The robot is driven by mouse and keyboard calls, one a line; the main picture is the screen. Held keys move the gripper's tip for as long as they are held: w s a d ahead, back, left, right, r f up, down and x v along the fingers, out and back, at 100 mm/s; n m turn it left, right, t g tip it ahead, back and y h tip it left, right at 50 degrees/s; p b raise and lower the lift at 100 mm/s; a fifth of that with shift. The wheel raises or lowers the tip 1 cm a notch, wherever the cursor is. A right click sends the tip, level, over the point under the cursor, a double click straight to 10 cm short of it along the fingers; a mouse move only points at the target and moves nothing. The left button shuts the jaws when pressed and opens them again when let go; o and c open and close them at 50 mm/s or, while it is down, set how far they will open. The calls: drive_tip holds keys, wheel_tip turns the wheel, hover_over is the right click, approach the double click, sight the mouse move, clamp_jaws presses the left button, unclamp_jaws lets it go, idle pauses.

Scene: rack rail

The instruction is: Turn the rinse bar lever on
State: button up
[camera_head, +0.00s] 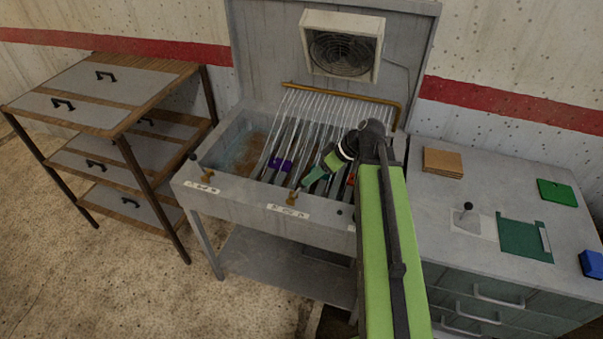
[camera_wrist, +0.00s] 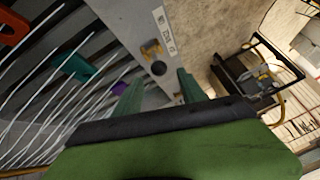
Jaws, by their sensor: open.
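Two small brass levers are on the front ledge of the grey sink (camera_head: 315,228): a left lever (camera_head: 208,176) and a middle lever (camera_head: 292,197). White labels lie in front of them, too small to read, so I cannot tell which serves the rinse bar. A brass bar (camera_head: 385,101) runs along the sink's back, with thin white lines fanning forward from it. In the wrist view, a brass lever (camera_wrist: 150,48) and a black knob (camera_wrist: 159,68) show just beyond my open gripper (camera_wrist: 160,85).
A boxed fan (camera_head: 341,53) hangs on the back panel. Coloured clips, including a purple one (camera_head: 280,165), sit among the rods in the sink. A counter with a brown block (camera_head: 442,162) stands right; a wooden shelf unit (camera_head: 90,95) stands left.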

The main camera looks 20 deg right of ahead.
drive_tip(key=p+v, duration=0.5)
drive_tip(key=v, duration=0.3)
drive_tip(key=shift+r, duration=0.15)
drive_tip(key=shift+d, duration=0.1)
drive_tip(key=a+f+n+g+h+b, duration=0.1)
drive_tip(key=a+f+n+g+b, duration=0.35)
drive_tip(key=a, duration=1.15)
wheel_tip(320, 180, down, 6)
drive_tip(key=s+a+m+h+b, duration=0.2)
drive_tip(key=s+m+h, duration=0.1)
drive_tip(key=m, duration=0.2)
drive_tip(key=d+m+h, duration=0.1)
drive_tip(key=m, duration=0.1)
drive_tip(key=d+m+h, duration=0.1)
drive_tip(key=d+m, duration=0.1)
drive_tip(key=m, duration=0.1)
drive_tip(key=d+f+m+t, duration=0.1)
drive_tip(key=m, duration=0.1)
drive_tip(key=shift+s+d+m+h, duration=0.15)
drive_tip(key=shift+s+m+h, duration=0.1)
drive_tip(key=shift+m+h, duration=0.15)
